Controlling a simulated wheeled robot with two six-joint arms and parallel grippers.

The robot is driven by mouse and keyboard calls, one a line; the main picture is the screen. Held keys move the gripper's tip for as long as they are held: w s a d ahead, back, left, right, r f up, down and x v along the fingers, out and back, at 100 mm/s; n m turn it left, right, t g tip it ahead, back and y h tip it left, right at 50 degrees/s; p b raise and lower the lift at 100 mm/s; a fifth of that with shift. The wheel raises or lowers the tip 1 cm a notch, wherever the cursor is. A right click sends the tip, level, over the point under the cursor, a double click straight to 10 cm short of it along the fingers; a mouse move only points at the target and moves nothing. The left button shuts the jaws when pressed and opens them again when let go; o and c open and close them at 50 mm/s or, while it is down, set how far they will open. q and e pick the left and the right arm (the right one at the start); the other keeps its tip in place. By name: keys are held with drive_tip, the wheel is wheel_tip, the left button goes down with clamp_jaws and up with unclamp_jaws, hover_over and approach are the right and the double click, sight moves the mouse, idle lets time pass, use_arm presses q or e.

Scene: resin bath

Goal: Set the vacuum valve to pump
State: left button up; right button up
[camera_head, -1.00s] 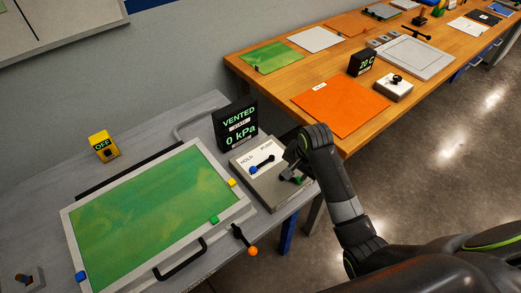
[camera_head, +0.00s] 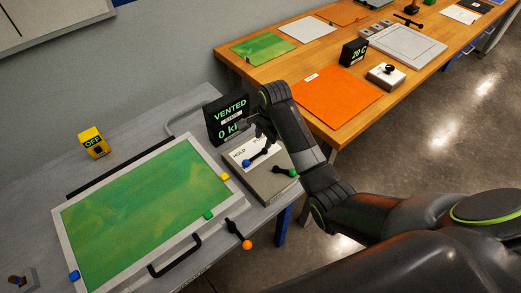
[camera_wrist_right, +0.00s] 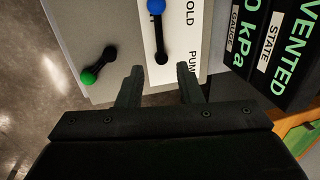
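The valve box (camera_head: 262,181) carries a white plate marked HOLD and PUMP. On it lies a black lever with a blue knob (camera_head: 247,163), the knob on the HOLD side. A second black lever with a green knob (camera_head: 291,172) is on the grey part of the box. My right gripper (camera_head: 258,134) is above the far part of the plate. In the right wrist view my right gripper (camera_wrist_right: 160,72) is open, its fingers on either side of the blue-knobbed lever's black round end (camera_wrist_right: 161,57), with nothing gripped. My left gripper is out of view.
A black display (camera_head: 228,117) reading VENTED stands close behind the box, partly covered by my right gripper. A framed green panel (camera_head: 135,215) with a black handle (camera_head: 175,257) lies to the left. A yellow OFF switch (camera_head: 94,143) stands behind it.

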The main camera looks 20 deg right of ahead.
sight(260, 153)
drive_tip(key=f, duration=0.2)
drive_tip(key=w+f, duration=0.1)
drive_tip(key=f, duration=0.5)
drive_tip(key=shift+w+a, duration=0.2)
drive_tip(key=shift+a, duration=0.1)
clamp_jaws()
